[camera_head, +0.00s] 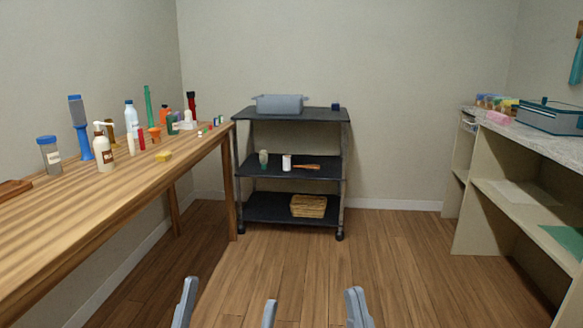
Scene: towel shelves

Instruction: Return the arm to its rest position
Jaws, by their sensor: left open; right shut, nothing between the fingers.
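My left gripper (230,291) shows at the bottom edge of the head view, left of centre. Its two fingers stand wide apart with only floor seen between them. My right gripper (356,291) is at the bottom edge, right of centre. Its fingers are together, with nothing seen between them. Both grippers point forward and appear apart from any furniture. The arms behind the fingers are out of frame.
A wooden table (60,220) with several bottles runs along the left. A black shelf cart (290,178) holding a grey bin (279,104) stands at the back. A shelf unit (480,220) is at the right. The wooden floor (330,265) between is clear.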

